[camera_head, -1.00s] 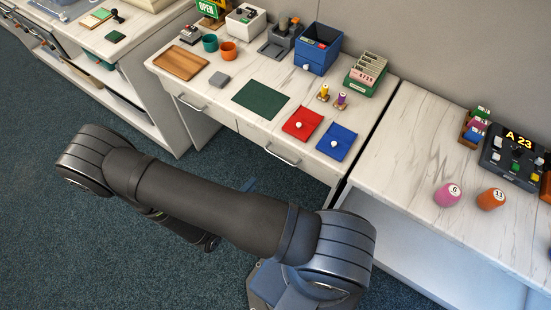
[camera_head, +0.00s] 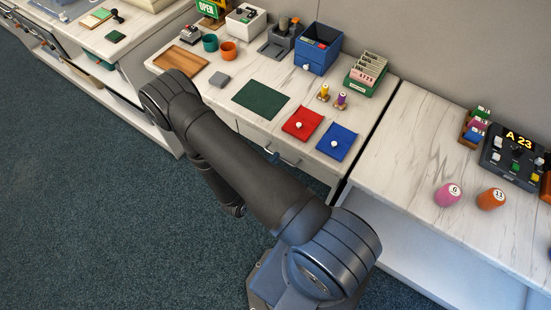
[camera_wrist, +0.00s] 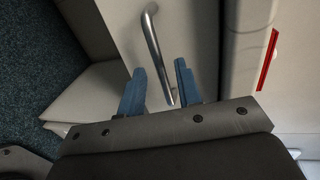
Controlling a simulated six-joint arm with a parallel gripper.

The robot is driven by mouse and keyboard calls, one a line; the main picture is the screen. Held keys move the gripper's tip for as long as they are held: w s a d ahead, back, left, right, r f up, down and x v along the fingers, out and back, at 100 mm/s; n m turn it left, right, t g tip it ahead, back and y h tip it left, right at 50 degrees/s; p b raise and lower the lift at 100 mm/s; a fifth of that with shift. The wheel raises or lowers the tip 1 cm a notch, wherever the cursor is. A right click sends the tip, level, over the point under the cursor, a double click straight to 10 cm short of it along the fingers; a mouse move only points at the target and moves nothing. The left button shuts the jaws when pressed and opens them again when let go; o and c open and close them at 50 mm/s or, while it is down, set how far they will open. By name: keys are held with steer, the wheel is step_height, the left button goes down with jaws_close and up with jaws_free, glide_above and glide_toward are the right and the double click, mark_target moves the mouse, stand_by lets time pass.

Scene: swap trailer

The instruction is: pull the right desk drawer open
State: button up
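The right desk drawer (camera_head: 312,168) shows in the head view as a pale front under the desk's front edge, and looks closed. Its silver bar handle (camera_head: 291,161) is partly hidden by my arm. In the wrist view, the handle (camera_wrist: 154,45) runs down the pale drawer front (camera_wrist: 195,30) and its lower end appears between the two blue fingers of my gripper (camera_wrist: 160,68). The fingers are apart, one on each side of the handle in the picture. I cannot tell whether they touch it. A bit of blue finger shows beside the handle in the head view.
On the desktop above (camera_head: 225,105) lie a red pad (camera_head: 303,119), a blue pad (camera_head: 343,138) and a green mat (camera_head: 260,96). A second table (camera_head: 410,150) stands to the right. The carpeted floor (camera_head: 120,220) before the desk is free.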

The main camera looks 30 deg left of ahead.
steer(key=shift+x, duration=0.9)
jaws_close()
steer(key=f+v, duration=0.2)
steer(key=v, duration=1.1)
steer(key=s+f+v, duration=0.1)
steer(key=f+v, duration=0.2)
steer(key=v, duration=1)
steer(key=shift+s+f, duration=0.15)
jaws_free()
